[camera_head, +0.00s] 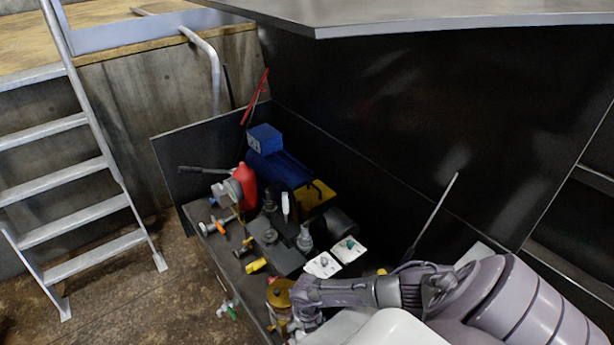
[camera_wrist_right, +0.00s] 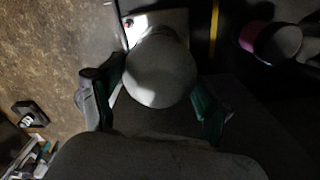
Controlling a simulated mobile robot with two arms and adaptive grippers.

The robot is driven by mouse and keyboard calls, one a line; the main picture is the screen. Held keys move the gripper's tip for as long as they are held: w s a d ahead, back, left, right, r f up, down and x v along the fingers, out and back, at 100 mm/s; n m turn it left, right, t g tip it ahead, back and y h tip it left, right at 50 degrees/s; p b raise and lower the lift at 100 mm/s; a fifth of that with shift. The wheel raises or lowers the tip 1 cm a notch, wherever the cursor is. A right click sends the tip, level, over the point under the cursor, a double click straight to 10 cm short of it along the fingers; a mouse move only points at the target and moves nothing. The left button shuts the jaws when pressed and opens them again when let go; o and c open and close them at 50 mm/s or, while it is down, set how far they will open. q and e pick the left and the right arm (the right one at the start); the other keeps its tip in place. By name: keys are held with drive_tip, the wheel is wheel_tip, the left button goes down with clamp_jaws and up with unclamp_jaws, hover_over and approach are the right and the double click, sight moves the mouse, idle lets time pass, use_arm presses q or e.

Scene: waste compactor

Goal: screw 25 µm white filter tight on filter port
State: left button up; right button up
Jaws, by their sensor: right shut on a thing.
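The white filter (camera_wrist_right: 160,72) shows in the right wrist view as a pale, rounded body between my two fingers. My right gripper (camera_wrist_right: 160,98) is shut on it, with a green-edged finger on each side. In the head view my right arm reaches in from the lower right, and my right gripper (camera_head: 306,308) is at the front edge of the bench, beside a yellow-topped part. The filter cannot be made out there. The filter port is hidden, so I cannot tell whether the filter touches it. My left gripper is not in view.
The dark bench holds a blue motor unit (camera_head: 278,165), a red bottle (camera_head: 246,186) and white plates with knobs (camera_head: 348,249). A yellow-topped part (camera_head: 279,293) is beside my right gripper. A thin rod (camera_head: 436,212) rises behind my arm.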

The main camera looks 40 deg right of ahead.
drive_tip(key=shift+w, duration=0.1)
drive_tip(key=o, duration=1.1)
drive_tip(key=shift+o, duration=0.2)
